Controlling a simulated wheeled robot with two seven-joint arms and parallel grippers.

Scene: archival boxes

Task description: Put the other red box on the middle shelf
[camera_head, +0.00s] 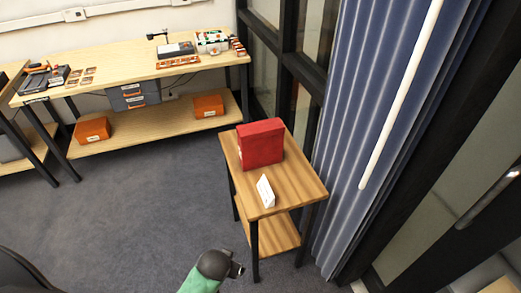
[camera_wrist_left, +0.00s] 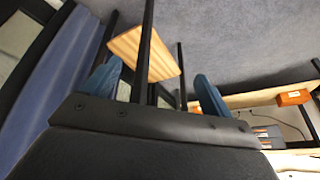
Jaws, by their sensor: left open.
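A red box (camera_head: 260,143) stands upright on the top of a small wooden side table (camera_head: 295,187). A white folded card (camera_head: 265,191) stands in front of it on the same top. In the left wrist view, the two blue fingers of my left gripper (camera_wrist_left: 155,85) are spread apart with nothing between them. Beyond them show dark legs and a wooden board (camera_wrist_left: 145,52) that looks like the side table's lower shelf. The red box does not show in that view. A green and dark part of my arm is at the head view's bottom edge, short of the table. My right gripper is not seen.
A long workbench (camera_head: 120,80) at the back holds trays and tools. Orange boxes (camera_head: 91,130) (camera_head: 208,106) and grey drawers (camera_head: 133,94) sit on its lower shelf. A blue curtain (camera_head: 375,110) hangs close to the side table's right. Grey carpet (camera_head: 150,185) is clear at left.

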